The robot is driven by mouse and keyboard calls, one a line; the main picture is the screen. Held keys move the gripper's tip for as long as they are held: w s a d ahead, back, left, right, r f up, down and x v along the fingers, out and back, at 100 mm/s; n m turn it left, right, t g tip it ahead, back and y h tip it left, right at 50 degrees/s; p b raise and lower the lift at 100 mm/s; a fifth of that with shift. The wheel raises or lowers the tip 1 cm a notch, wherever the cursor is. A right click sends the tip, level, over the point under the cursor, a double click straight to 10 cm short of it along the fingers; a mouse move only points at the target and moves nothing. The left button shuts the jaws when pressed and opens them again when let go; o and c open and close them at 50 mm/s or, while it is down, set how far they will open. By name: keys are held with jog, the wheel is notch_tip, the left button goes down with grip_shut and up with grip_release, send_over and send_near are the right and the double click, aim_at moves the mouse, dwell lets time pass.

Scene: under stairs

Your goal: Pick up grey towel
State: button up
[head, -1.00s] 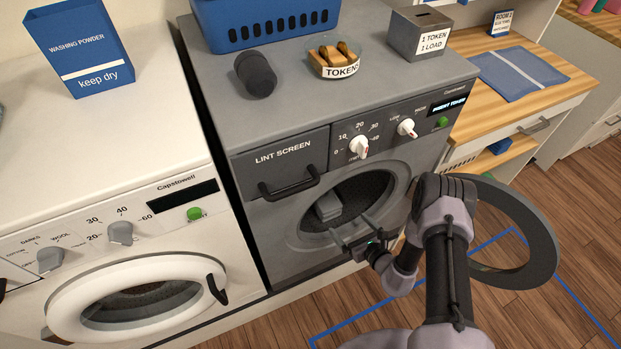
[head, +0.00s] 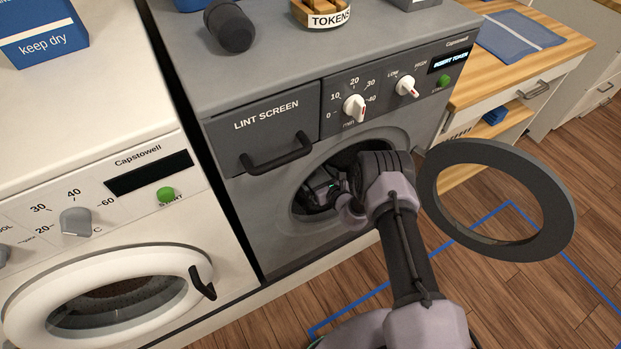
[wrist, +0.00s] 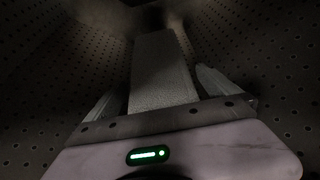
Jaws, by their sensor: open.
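The grey towel (wrist: 163,62) shows in the wrist view as a pale folded strip inside the dark, perforated drum (wrist: 270,60). My gripper (wrist: 158,88) is open, with one finger on each side of the towel's near part. I cannot tell whether the fingers touch it. In the head view my gripper (head: 322,190) is inside the opening of the grey dryer (head: 240,215), and I cannot clearly make out the towel there. My wrist hides part of the opening.
The dryer's round door (head: 558,205) hangs open to the right of my arm. A white washer (head: 90,215) with its door shut stands at left. A lint screen handle (head: 277,155) juts out above the opening.

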jog(key=shift+w+a, duration=0.1)
jog(key=shift+w, duration=0.05)
jog(key=shift+r, duration=0.1)
jog(key=c, duration=1.6)
notch_tip(320, 180, up, 10)
jog(key=p, duration=0.5)
jog(key=shift+c, duration=0.2)
jog(key=o, duration=1)
jog(key=c, duration=1.5)
